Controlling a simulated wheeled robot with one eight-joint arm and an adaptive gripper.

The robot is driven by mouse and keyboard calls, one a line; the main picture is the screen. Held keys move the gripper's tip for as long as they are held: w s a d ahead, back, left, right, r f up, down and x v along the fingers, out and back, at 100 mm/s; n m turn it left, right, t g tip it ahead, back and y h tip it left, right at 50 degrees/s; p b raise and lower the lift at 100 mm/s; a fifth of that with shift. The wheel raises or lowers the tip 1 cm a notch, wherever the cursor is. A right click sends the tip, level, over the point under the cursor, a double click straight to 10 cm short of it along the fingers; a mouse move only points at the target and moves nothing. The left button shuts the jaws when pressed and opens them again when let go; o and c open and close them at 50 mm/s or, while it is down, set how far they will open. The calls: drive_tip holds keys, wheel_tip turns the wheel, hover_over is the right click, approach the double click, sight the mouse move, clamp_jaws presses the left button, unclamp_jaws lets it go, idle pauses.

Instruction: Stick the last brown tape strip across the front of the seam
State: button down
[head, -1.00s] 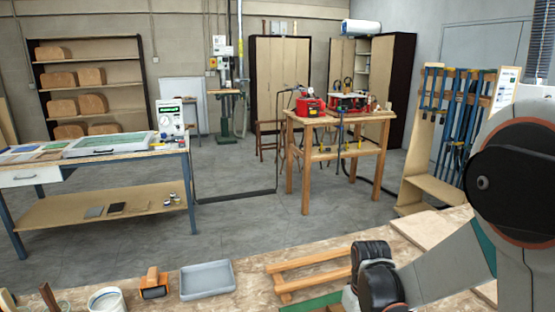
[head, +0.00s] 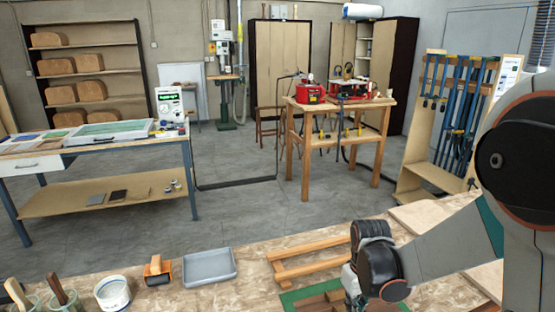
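Brown wood pieces (head: 325,302) lie on a green mat (head: 293,297) at the bottom edge of the head view, partly cut off. A seam and any tape strip on them cannot be made out. My gripper (head: 354,298) points down over the right side of these pieces. Its fingers are at the frame's edge and partly hidden by my wrist, so I cannot tell if it is open or holds anything. An orange holder with a brown roll-like top (head: 156,268) stands on the bench to the left; it may be a tape dispenser.
On the bench (head: 240,290) stand an empty grey tray (head: 209,267), a white tub (head: 113,293), jars with brushes (head: 62,290) and a wooden frame (head: 310,256). The frame lies just behind the mat. A pale board (head: 425,213) lies at the right.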

drive_tip(key=shift+r+p, duration=1.15)
drive_tip(key=shift+r, duration=0.75)
drive_tip(key=s+r+m+t, duration=0.3)
drive_tip(key=s+r+t, duration=0.4)
drive_tip(key=s+r, duration=0.8)
drive_tip(key=shift+r+m, duration=0.3)
drive_tip(key=shift+r, duration=1.25)
